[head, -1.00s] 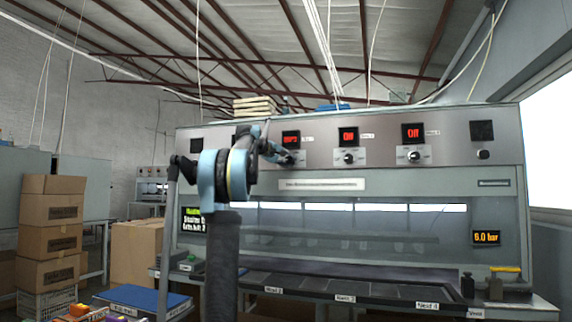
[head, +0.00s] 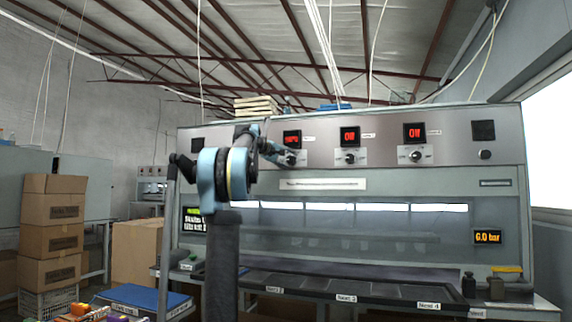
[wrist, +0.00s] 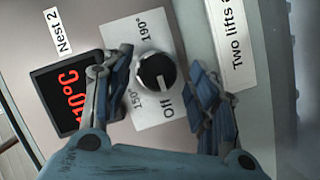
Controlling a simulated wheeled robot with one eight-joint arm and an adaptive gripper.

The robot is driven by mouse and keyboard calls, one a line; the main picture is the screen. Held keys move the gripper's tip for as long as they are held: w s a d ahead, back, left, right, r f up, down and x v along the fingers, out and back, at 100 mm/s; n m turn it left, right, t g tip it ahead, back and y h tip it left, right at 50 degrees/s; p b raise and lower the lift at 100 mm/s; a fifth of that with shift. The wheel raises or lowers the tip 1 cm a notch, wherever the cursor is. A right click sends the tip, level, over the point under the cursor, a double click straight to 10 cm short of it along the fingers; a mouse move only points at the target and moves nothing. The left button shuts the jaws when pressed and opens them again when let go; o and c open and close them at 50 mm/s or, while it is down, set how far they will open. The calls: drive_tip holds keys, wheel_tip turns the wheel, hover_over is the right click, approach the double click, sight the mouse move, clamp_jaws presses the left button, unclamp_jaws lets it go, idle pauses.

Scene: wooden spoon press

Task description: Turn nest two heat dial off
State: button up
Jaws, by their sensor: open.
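The Nest 2 heat dial is a round black knob (wrist: 157,72) on a white plate marked 150°, 190° and Off, in the wrist view. A small pale mark shows on the knob's side towards Off; its exact setting is hard to read. The Nest 2 display (wrist: 66,92) beside it is lit red with a °C reading, partly covered by a finger. My gripper (wrist: 163,66) is open, with one blue-grey finger on each side of the knob. Contact with the knob cannot be told. In the head view my gripper (head: 277,154) is at the panel under the Nest 2 display (head: 292,137).
Two more dials, one (head: 349,158) and another (head: 416,155), sit to the right under red displays that seem to read Off. A white label (wrist: 229,45) is close beside the right finger. The press bench (head: 345,285) lies below the panel.

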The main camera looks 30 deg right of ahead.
drive_tip(key=v, duration=1.1)
drive_tip(key=shift+w, duration=0.1)
drive_tip(key=s+a+f+g+y, duration=0.1)
drive_tip(key=s+a+f+y, duration=0.4)
drive_tip(key=s+a+f, duration=0.7)
drive_tip(key=s+a+f+n+g+y, duration=0.1)
drive_tip(key=s+a+f+y, duration=0.4)
drive_tip(key=s+a+f, duration=0.8)
drive_tip(key=s+a+f+g+y, duration=0.1)
drive_tip(key=s+a+f+y, duration=0.3)
drive_tip(key=f, duration=3.9)
drive_tip(key=s+a, duration=0.9)
drive_tip(key=a, duration=0.2)
drive_tip(key=shift+a+f+n+y, duration=0.25)
drive_tip(key=shift+n+y, duration=0.05)
drive_tip(key=shift+y, duration=0.1)
